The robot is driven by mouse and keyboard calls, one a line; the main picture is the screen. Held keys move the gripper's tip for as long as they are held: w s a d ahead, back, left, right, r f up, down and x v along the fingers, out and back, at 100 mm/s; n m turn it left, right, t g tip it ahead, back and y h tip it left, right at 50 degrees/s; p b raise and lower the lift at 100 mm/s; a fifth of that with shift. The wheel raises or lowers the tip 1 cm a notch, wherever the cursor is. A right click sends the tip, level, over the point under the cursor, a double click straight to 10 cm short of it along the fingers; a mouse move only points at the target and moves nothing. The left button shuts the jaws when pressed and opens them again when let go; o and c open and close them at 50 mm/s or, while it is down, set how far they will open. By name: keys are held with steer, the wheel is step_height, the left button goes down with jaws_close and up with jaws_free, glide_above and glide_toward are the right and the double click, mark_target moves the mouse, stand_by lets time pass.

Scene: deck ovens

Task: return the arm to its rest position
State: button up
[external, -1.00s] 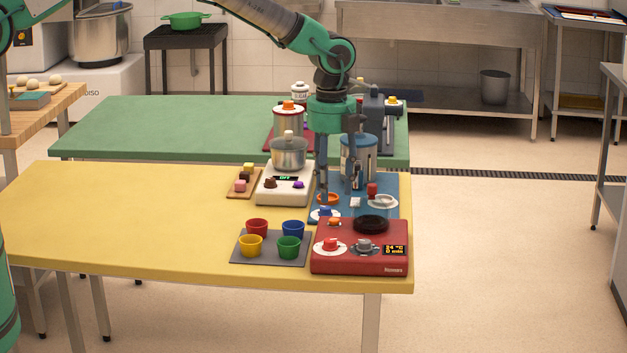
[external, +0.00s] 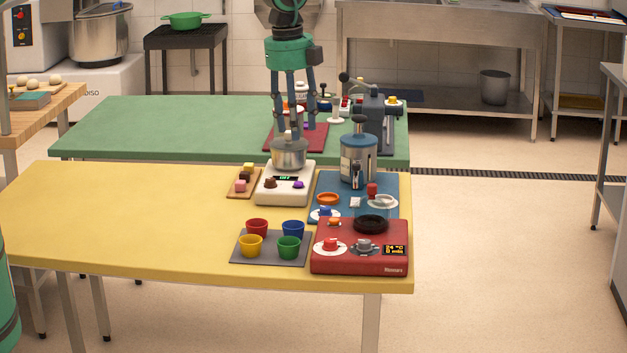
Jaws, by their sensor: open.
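My gripper (external: 295,132) is open and empty, pointing straight down. In the external view its fingers hang in front of the green table, and their tips appear just above and around the lid knob of the steel pot (external: 289,155) on the white scale-like device (external: 284,188). Whether they touch the pot cannot be told; they look apart from it. The arm above the wrist (external: 288,52) runs up out of the top of the picture.
The yellow table (external: 120,215) carries a red hotplate (external: 360,257), a blue board (external: 390,210) with a blue-lidded jar (external: 358,160), and a grey mat (external: 270,249) with several coloured cups. The green table (external: 150,130) behind holds more appliances. The left of both tables is clear.

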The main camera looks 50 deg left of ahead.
steer(key=s+a+r+n+t+b, duration=0.1)
steer(key=s+a+r+n, duration=0.4)
steer(key=s+a+r, duration=0.35)
steer(key=s+a+r+n+t, duration=0.1)
steer(key=s+a+r+n, duration=0.4)
steer(key=s+r, duration=0.55)
steer(key=s+a+n+t, duration=0.1)
steer(key=s+a+n, duration=0.2)
steer(key=s, duration=0.6)
steer(key=s+a+f+n+b, duration=0.1)
steer(key=s+a+n, duration=0.2)
steer(key=s, duration=0.6)
steer(key=s+a+f+n+t+b, duration=0.1)
steer(key=s+a+n, duration=0.3)
steer(key=s, duration=0.6)
steer(key=shift+a+f+t, duration=0.15)
steer(key=shift+a+t, duration=0.15)
steer(key=shift+s+f, duration=0.1)
step_height(320, 180, down, 12)
steer(key=b, duration=1.2)
stand_by(0.6)
